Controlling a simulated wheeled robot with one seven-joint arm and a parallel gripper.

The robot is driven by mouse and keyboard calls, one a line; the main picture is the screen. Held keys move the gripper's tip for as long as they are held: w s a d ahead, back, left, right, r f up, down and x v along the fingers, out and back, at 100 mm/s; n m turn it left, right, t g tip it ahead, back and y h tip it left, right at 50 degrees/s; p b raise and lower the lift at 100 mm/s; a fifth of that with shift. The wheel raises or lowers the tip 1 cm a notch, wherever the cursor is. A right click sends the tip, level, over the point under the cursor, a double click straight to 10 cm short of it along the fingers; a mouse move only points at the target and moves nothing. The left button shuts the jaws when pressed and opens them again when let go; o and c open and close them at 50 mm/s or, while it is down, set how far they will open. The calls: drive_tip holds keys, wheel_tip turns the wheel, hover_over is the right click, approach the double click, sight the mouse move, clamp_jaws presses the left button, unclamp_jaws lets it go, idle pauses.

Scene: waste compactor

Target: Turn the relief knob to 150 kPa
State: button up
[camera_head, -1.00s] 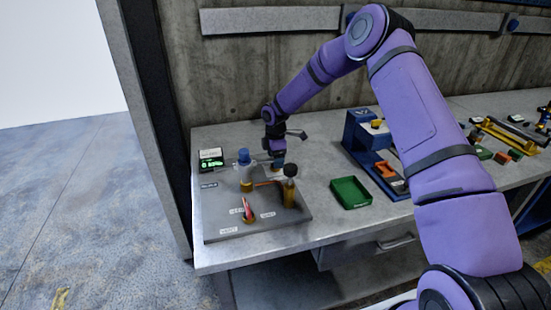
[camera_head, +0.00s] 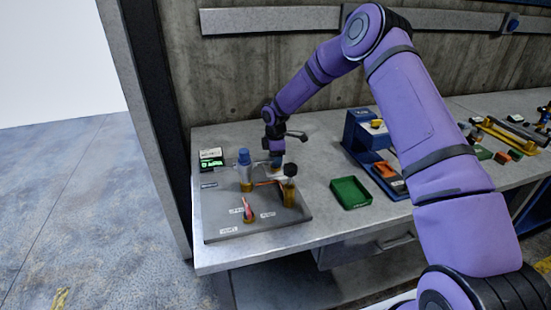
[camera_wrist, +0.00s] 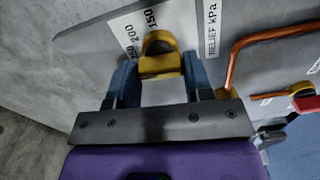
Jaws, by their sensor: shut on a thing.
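The relief knob (camera_wrist: 160,58) is yellow and sits on a grey panel beside a label reading "RELIEF kPa" (camera_wrist: 212,28). In the head view my gripper (camera_head: 276,161) is low over the panel's back right, and the knob is hidden there. The knob's exact pointing is hard to read.
The grey panel (camera_head: 222,212) also carries a blue-capped fitting (camera_head: 244,158), a black-topped valve (camera_head: 290,171), an orange pipe and a red handle (camera_head: 247,209). A display (camera_head: 211,162) with green digits stands at its back left. A green tray (camera_head: 351,192) lies to the right.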

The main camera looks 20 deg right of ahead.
drive_tip(key=m, duration=0.8)
drive_tip(key=shift+m, duration=0.4)
drive_tip(key=m, duration=0.4)
drive_tip(key=shift+m, duration=1.9)
drive_tip(key=o, duration=0.9)
wheel_tip(320, 180, up, 11)
drive_tip(key=shift+f, duration=0.1)
